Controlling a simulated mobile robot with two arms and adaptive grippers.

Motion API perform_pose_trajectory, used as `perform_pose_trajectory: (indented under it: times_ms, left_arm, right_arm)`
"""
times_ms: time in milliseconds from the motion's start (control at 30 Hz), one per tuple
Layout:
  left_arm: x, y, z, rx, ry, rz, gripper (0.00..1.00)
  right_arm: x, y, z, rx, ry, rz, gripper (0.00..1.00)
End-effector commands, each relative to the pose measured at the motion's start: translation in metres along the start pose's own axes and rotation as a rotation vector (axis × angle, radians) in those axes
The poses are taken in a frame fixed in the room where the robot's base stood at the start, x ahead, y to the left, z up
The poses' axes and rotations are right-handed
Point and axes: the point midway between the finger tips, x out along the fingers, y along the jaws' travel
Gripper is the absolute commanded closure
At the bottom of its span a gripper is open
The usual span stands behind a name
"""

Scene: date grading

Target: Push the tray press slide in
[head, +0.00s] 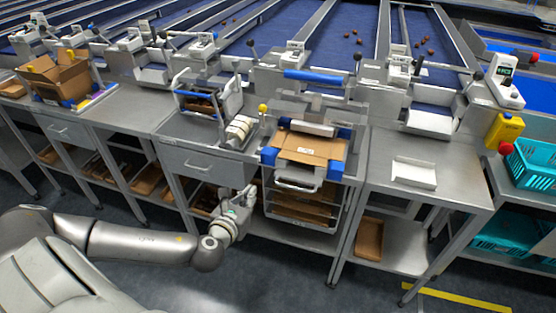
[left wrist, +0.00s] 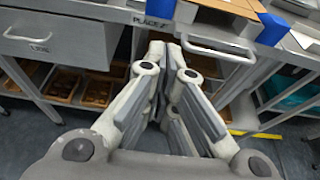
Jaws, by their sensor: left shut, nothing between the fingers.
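The tray press (head: 312,100) stands on the steel bench in the middle of the head view. Its slide carries a flat brown cardboard tray (head: 312,150) between blue corner blocks and sticks out at the front. The slide's metal front handle (head: 297,184) also shows in the left wrist view (left wrist: 218,50), just right of the fingertips. My left gripper (head: 251,190) is shut and empty, left of the handle and in front of the bench edge. I cannot tell whether it touches the handle. My right gripper is not in view.
Below the press is a rack of brown trays (head: 300,212). A drawer (head: 203,165) is left of my gripper. A white tray (head: 413,172) lies on the right bench. A yellow box (head: 504,130) and teal crates (head: 535,165) are at far right. The floor in front is clear.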

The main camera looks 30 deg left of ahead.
Motion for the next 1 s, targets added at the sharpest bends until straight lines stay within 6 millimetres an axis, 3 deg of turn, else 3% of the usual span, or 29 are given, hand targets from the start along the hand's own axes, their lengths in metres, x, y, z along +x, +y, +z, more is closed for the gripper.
perform_pose_trajectory:
  times_ms: [333, 700, 1000]
  left_arm:
    - [0.05, -0.001, 0.002, -0.003, -0.004, 0.001, 1.0]
    - [0.108, -0.001, 0.006, -0.001, -0.005, 0.001, 1.0]
    - [0.134, -0.001, 0.012, -0.001, -0.002, 0.0, 1.0]
  right_arm:
    - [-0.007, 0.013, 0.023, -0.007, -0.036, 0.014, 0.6]
    - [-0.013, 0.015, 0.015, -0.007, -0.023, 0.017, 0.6]
    - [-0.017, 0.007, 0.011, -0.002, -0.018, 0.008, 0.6]
